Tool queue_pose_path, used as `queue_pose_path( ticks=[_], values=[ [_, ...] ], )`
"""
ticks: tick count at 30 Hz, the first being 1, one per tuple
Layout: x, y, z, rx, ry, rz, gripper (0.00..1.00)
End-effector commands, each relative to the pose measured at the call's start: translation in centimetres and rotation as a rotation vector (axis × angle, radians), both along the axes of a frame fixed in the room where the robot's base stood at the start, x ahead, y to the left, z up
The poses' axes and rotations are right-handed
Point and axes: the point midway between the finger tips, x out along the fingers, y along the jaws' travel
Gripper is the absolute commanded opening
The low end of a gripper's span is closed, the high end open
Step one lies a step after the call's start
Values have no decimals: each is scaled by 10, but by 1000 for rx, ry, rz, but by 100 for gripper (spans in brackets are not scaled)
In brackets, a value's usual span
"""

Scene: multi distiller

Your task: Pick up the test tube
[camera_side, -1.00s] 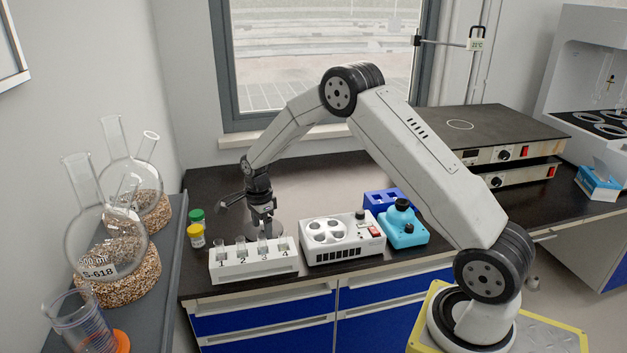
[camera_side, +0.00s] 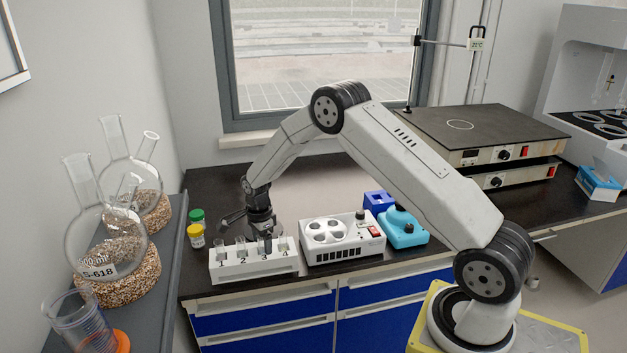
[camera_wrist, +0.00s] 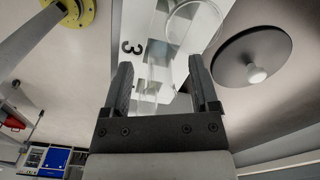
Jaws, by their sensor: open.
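A white rack (camera_side: 254,268) with slots numbered 1 to 4 stands on the dark bench and holds several clear test tubes upright, including the tube in slot 1 (camera_side: 220,246). My gripper (camera_side: 264,246) points down over slot 3, with its fingertips low at the tube tops. In the wrist view its open fingers (camera_wrist: 162,85) stand on either side of a clear tube (camera_wrist: 153,78) beside the number 3. The tube looks apart from both fingers, though its clear outline is faint. The gripper hides part of the slot 3 tube in the side view.
A white device with round wells (camera_side: 343,240) is right of the rack, with a turquoise device (camera_side: 402,230) beyond it. Yellow (camera_side: 196,236) and green-capped (camera_side: 197,217) jars stand behind the rack's left end. Large flasks (camera_side: 105,240) stand on the left shelf.

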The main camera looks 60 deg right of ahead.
Motion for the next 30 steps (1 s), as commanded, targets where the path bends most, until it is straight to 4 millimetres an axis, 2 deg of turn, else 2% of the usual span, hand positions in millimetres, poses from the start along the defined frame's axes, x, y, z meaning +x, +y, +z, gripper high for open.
queue_pose_path(
  ticks=[5,8,12,13,23,30],
  values=[
    [0,0,0,0,0,0,77],
    [0,0,0,0,0,0,48],
    [0,0,0,0,0,0,4],
    [0,0,0,0,0,0,0],
    [0,0,1,0,0,0,0],
    [1,0,16,-1,-2,0,0]
  ],
)
